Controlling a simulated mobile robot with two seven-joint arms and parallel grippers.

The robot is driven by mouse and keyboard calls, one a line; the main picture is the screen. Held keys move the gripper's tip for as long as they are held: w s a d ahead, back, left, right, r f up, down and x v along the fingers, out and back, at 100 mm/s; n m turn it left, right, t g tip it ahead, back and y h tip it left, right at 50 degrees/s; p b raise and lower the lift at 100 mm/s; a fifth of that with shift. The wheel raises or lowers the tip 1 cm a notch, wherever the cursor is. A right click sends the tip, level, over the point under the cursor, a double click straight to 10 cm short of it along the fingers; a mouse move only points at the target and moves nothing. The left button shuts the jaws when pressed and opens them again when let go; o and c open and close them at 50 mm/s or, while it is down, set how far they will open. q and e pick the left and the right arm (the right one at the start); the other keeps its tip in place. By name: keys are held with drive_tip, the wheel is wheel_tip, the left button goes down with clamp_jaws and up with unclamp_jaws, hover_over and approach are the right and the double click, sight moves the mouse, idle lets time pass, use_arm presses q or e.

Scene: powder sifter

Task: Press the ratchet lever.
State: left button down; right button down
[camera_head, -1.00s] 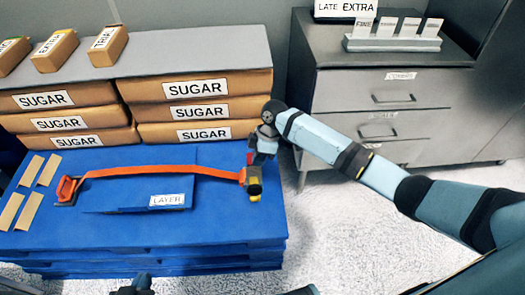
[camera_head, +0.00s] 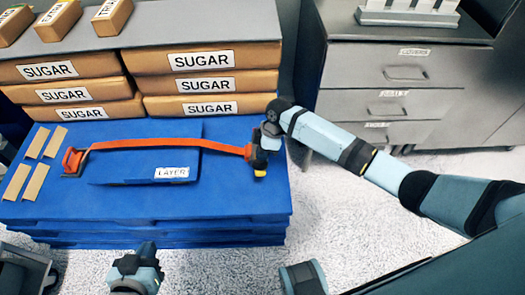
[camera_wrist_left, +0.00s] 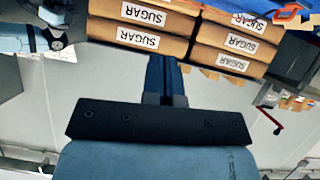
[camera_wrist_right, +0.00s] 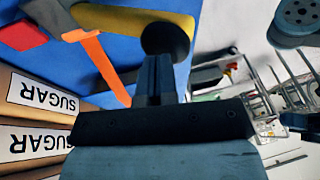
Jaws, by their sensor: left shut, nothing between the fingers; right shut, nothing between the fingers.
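The ratchet, with its dark and yellow lever (camera_head: 260,171), sits at the right end of an orange strap (camera_head: 165,142) on the blue stack (camera_head: 215,207). In the right wrist view, a black knob-like end and yellow stripe of the lever (camera_wrist_right: 168,40) are just beyond the fingertips. My right gripper (camera_head: 265,152) is shut and empty, pointing down at the ratchet; I cannot tell if it touches. It partly hides the ratchet in the head view. My left gripper (camera_head: 147,247) is shut and empty, in front of the stack, near the bottom edge.
The strap's left end has a red-orange buckle (camera_head: 72,160). Tan strips (camera_head: 35,182) lie left of it, and a LAYER label (camera_head: 172,173) lies below it. SUGAR boxes (camera_head: 207,60) are stacked behind. A grey drawer cabinet (camera_head: 340,105) stands right. Open floor (camera_head: 345,210) lies right of the blue stack.

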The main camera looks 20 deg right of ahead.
sight(263, 176)
drive_tip(key=shift+s+a+t+p, duration=0.15)
drive_tip(key=shift+s+t+p, duration=0.25)
drive_tip(key=shift+s+p, duration=0.15)
drive_tip(key=s+f+t+p, duration=0.1)
drive_tip(key=f+p, duration=0.1)
drive_tip(key=s+a+f+t+h+p, duration=0.1)
drive_tip(key=s+f+t+p, duration=0.1)
drive_tip(key=shift+s+n+t, duration=0.3)
drive_tip(key=shift+s+a+f, duration=0.1)
drive_tip(key=shift+s+f, duration=0.05)
drive_tip(key=shift+f, duration=0.25)
use_arm(q)
drive_tip(key=shift+s+a+r+g+y+p, duration=0.3)
drive_tip(key=shift+a+r+g+y+p, duration=0.05)
drive_tip(key=shift+a+r+g+y, duration=0.05)
use_arm(e)
drive_tip(key=shift+s+a+f, duration=0.1)
drive_tip(key=shift+s+f, duration=0.3)
drive_tip(key=shift+f, duration=0.4)
